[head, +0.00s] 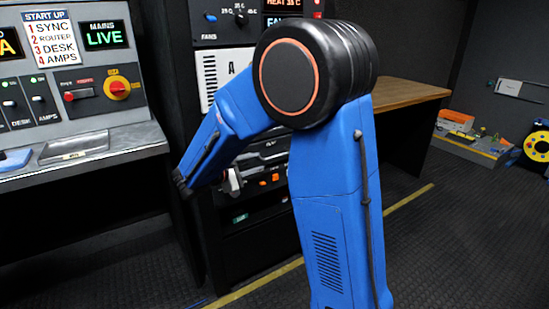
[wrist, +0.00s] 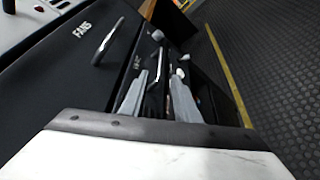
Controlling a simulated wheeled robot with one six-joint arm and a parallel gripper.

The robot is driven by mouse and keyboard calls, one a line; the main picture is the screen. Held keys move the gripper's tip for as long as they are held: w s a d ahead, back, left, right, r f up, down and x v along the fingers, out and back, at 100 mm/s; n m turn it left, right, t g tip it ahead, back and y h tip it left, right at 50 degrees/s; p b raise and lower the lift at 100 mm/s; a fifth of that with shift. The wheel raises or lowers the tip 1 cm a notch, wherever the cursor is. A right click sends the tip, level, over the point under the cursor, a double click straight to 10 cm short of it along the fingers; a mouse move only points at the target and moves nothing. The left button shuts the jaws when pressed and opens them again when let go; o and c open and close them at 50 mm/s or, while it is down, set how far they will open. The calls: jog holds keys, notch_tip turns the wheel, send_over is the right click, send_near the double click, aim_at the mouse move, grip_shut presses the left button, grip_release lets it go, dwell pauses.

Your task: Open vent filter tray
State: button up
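The equipment rack (wrist: 60,75) has a dark front with the word FANS and a bar handle (wrist: 107,42) in the wrist view. My gripper (wrist: 160,88) shows there as two grey fingers, apart, in front of the rack's lower units. A thin dark bar with a bright edge shows between them; I cannot tell whether they touch it. In the head view my blue arm hides part of the rack, including much of the pale slotted panel marked A (head: 209,72). I cannot tell for certain which unit is the vent filter tray.
A grey control desk (head: 85,150) stands left of the rack. A wooden worktop (head: 410,92) is to the right. A yellow floor line (head: 408,212) runs past the rack. A yellow cable reel (head: 538,146) stands at the far right. The dark floor at right is clear.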

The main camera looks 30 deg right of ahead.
aim_at(273, 157)
jog(key=x, duration=1.2)
jog(key=shift+d, duration=0.25)
grip_shut()
